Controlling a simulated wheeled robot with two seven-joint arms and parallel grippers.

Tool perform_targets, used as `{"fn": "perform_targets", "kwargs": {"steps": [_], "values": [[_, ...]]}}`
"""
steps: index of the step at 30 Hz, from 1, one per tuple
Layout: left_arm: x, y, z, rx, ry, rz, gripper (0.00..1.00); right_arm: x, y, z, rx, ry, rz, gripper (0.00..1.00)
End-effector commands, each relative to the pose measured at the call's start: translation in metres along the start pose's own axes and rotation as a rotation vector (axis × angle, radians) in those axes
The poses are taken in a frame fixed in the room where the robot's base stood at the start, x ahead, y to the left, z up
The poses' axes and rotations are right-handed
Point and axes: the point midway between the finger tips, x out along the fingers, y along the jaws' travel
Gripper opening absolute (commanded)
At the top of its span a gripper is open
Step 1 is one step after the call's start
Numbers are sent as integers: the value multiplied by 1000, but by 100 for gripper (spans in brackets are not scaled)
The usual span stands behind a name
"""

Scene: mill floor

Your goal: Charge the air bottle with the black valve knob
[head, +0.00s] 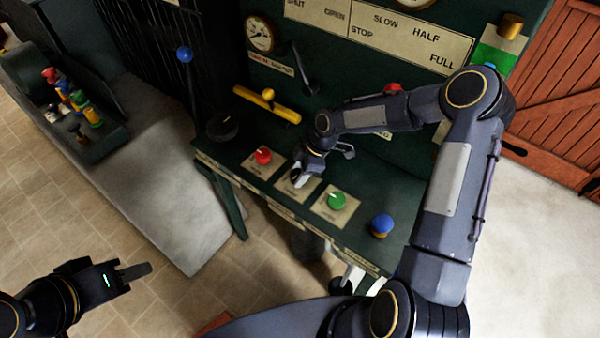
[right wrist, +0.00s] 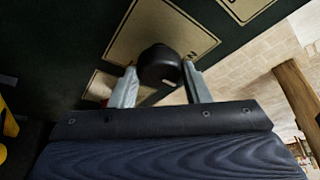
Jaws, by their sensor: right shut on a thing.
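The black valve knob (right wrist: 160,66) sits on a cream label plate (right wrist: 205,38) in the right wrist view. My right gripper (right wrist: 160,82) is shut on it, with one finger on each side. In the head view my right gripper (head: 300,178) reaches down to the panel ledge between the red knob (head: 263,156) and the green knob (head: 336,201), and hides the black knob. My left gripper (head: 135,270) is away from the panel at the lower left, over the floor. Its fingers show edge-on, so its opening cannot be told. No air bottle can be made out clearly.
A grey bench (head: 160,170) with a tray of coloured parts stands left. Tiled floor is clear at lower left.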

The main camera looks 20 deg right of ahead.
Motion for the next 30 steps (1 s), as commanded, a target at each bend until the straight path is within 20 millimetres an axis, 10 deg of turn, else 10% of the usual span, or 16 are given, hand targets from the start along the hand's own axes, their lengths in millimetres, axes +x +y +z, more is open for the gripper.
{"fn": "perform_targets", "kwargs": {"steps": [30], "values": [[113,-52,57,0,0,0,36,6,-5,-2,831,4,353,20]]}}
